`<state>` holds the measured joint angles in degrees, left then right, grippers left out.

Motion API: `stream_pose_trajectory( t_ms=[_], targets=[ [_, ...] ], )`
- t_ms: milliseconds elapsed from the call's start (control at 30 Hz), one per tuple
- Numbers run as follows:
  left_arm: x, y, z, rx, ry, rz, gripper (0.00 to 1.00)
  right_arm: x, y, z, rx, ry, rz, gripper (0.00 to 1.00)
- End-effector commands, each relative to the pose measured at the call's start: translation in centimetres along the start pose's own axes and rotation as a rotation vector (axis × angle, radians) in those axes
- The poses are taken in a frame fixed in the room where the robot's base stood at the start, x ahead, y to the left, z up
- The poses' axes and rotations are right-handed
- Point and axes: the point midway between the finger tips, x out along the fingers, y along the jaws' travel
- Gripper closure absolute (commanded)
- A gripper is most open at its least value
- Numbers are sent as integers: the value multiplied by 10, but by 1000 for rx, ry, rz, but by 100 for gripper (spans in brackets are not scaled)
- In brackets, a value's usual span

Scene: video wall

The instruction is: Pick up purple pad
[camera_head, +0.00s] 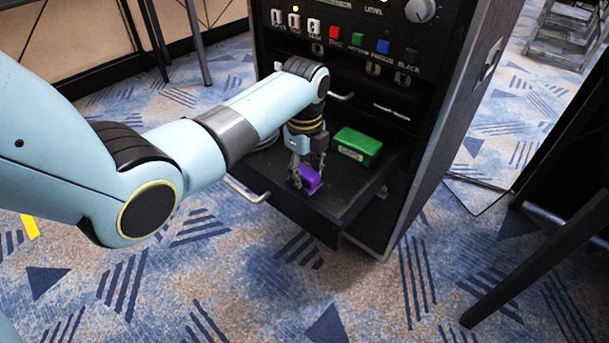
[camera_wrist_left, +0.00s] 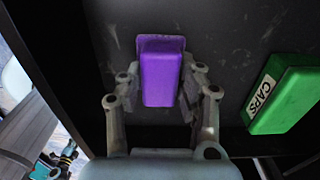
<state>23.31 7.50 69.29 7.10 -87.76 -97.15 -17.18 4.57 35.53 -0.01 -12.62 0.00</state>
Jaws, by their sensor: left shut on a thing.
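The purple pad (camera_head: 309,180) is a small block in the open black drawer of the rack, near the drawer's front. My left gripper (camera_head: 302,174) reaches down into the drawer and is shut on the pad. In the left wrist view the purple pad (camera_wrist_left: 161,75) sits between the two fingers of the left gripper (camera_wrist_left: 160,85), with a finger on each side. I cannot tell whether the pad is clear of the drawer floor. My right gripper is in neither view.
A green box (camera_head: 357,146) labelled CAPS lies in the drawer (camera_head: 340,196) to the right of the pad. The black rack (camera_head: 432,130) rises behind, with coloured buttons and a knob. A dark slanted leg (camera_head: 540,255) stands at the right. Patterned carpet is open in front.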

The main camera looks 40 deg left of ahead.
Motion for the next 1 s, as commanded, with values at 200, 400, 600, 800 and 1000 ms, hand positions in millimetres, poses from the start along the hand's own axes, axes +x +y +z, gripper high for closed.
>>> stream_pose_trajectory(
  t_ms=[200, 400, 600, 800, 1000],
  targets=[
    [-6, 1, 0, 0, 0, 3, 93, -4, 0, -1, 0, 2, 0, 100],
    [-37, 0, 0, 0, 0, -2, 93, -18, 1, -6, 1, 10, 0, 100],
    [-65, 2, -38, 3, 6, -1, 93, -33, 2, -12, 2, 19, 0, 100],
    [-92, 5, -83, 1, 4, -1, 93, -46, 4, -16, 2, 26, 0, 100],
    [-106, 8, -110, 0, 3, 1, 93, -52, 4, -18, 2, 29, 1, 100]
  ],
)
